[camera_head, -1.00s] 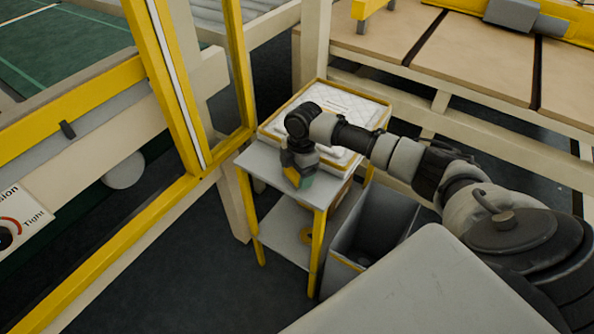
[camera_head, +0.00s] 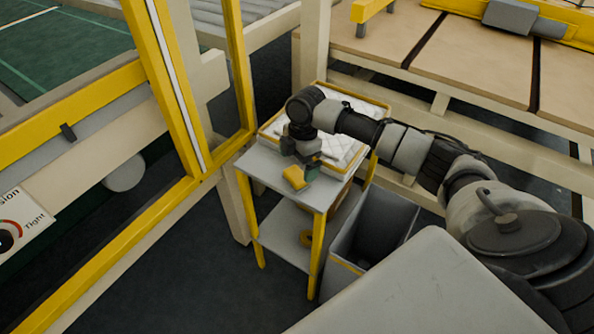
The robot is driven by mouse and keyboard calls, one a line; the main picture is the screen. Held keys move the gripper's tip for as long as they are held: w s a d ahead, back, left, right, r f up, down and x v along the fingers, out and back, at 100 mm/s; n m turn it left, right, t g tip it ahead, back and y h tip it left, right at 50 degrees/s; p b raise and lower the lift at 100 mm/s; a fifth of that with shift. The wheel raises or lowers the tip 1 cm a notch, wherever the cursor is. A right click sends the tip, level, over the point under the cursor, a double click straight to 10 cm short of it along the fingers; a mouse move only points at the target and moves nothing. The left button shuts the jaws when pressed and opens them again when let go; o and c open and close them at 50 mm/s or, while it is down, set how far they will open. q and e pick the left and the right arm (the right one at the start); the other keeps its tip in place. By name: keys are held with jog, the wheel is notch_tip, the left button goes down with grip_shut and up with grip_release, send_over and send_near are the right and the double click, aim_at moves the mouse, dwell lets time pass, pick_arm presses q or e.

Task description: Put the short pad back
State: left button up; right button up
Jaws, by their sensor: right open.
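White quilted padding (camera_head: 346,146) lies in a yellow-edged tray (camera_head: 268,133) on top of a small grey cart (camera_head: 262,170). My right arm reaches over the tray from the right and hides part of it. My right gripper (camera_head: 303,172) points down over the cart's near top, in front of the tray, with its jaws open. A small yellow piece (camera_head: 294,177) shows at the gripper, with a teal patch beside it. I cannot tell whether the yellow piece lies on the cart or belongs to the gripper. I cannot pick out the short pad for certain. My left gripper is out of view.
An open grey bin (camera_head: 375,225) stands right of the cart. The cart's lower shelf (camera_head: 285,232) holds a yellow roll-like thing (camera_head: 306,238). A yellow-framed machine (camera_head: 190,120) stands close on the left. A tan-topped bench (camera_head: 470,60) is behind on the right.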

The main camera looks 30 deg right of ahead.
aim_at(301, 172)
notch_tip(301, 172, up, 8)
jog(key=f, duration=0.1)
jog(key=a+f+m+t+y, duration=0.2)
jog(key=a+f+m+t, duration=0.15)
jog(key=a, duration=0.55)
jog(key=a+f+m+t+y, duration=0.2)
jog(key=a+f+t, duration=0.25)
jog(key=a, duration=0.35)
jog(key=s+d+f+m+g+h, duration=0.1)
jog(key=s+d+f+m, duration=0.15)
jog(key=f, duration=0.65)
jog(key=s+d+f+m+h, duration=0.2)
jog(key=s+f, duration=0.2)
jog(key=f, duration=0.5)
jog(key=s+d+f+m+g+h, duration=0.15)
jog(key=s+f, duration=0.25)
jog(key=f, duration=0.5)
jog(key=s+f+m+g, duration=0.1)
jog(key=s+f, duration=0.4)
jog(key=s, duration=0.6)
jog(key=s+d+f+m+g, duration=0.1)
jog(key=s+f, duration=0.5)
jog(key=s, duration=0.6)
jog(key=s+f+m+g, duration=0.2)
jog(key=s+f, duration=0.4)
jog(key=s, duration=0.5)
jog(key=shift+s+d+f+h, duration=0.15)
jog(key=shift+s+d+h, duration=0.05)
jog(key=shift+h, duration=0.25)
